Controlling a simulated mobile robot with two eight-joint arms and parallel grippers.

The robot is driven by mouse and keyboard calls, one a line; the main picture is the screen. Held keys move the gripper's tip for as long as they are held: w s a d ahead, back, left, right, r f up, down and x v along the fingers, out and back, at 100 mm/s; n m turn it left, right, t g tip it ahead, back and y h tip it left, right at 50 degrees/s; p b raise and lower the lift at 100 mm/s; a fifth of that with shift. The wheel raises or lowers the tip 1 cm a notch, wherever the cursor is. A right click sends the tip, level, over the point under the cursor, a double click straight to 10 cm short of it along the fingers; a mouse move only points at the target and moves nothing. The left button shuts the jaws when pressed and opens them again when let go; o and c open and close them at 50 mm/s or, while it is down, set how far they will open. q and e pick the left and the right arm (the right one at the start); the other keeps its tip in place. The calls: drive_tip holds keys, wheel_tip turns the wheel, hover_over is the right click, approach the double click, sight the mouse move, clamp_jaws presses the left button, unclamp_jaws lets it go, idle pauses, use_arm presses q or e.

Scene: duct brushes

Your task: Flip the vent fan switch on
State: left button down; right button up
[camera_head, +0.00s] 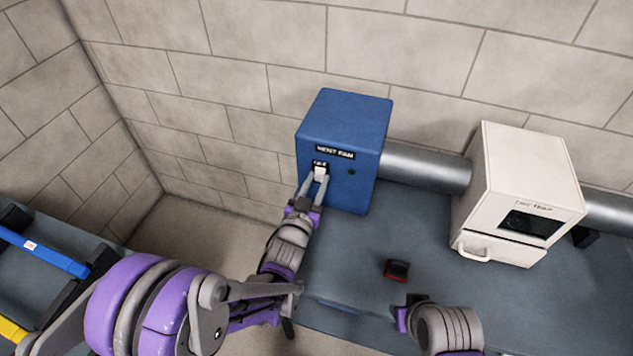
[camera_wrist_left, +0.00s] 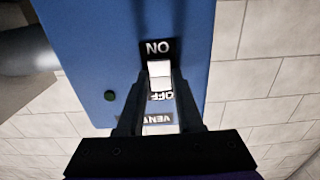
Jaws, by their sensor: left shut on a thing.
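The blue vent fan box (camera_head: 345,120) stands against the wall, with its label near the top of its front. The white switch (camera_wrist_left: 160,72) sits between the ON and OFF labels; OFF is on the side toward the vent fan label. My left gripper (camera_head: 319,177) is at the box front, its two fingers shut on the switch; the fingers also show in the wrist view (camera_wrist_left: 159,85). A small dark green round light (camera_wrist_left: 110,95) is beside the switch and looks unlit. My right gripper (camera_head: 403,314) is low in the head view, its fingers not clear.
A grey duct (camera_head: 425,167) joins the blue box to a white unit (camera_head: 530,165) with a dark window and a handle. A small red and black object (camera_head: 396,270) lies on the grey bench (camera_head: 350,250). A blue-handled item (camera_head: 40,252) lies at the left.

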use_arm(q)
drive_tip(key=shift+f+t+h+b, duration=0.3)
drive_tip(key=shift+f+t+b, duration=0.5)
drive_tip(key=shift+b, duration=1.15)
drive_tip(key=shift+w+r+t+b, duration=0.1)
drive_tip(key=shift+r+t+b, duration=0.2)
drive_tip(key=shift+t+b, duration=0.25)
drive_tip(key=shift+r, duration=0.1)
drive_tip(key=c, duration=0.6)
unclamp_jaws()
drive_tip(key=shift+o, duration=0.2)
drive_tip(key=shift+s+a, duration=0.15)
drive_tip(key=shift+s, duration=0.3)
drive_tip(key=s+a+b, duration=0.1)
drive_tip(key=s+a, duration=0.3)
drive_tip(key=s, duration=0.9)
drive_tip(key=shift+s+a+f, duration=0.15)
drive_tip(key=shift+f, duration=0.2)
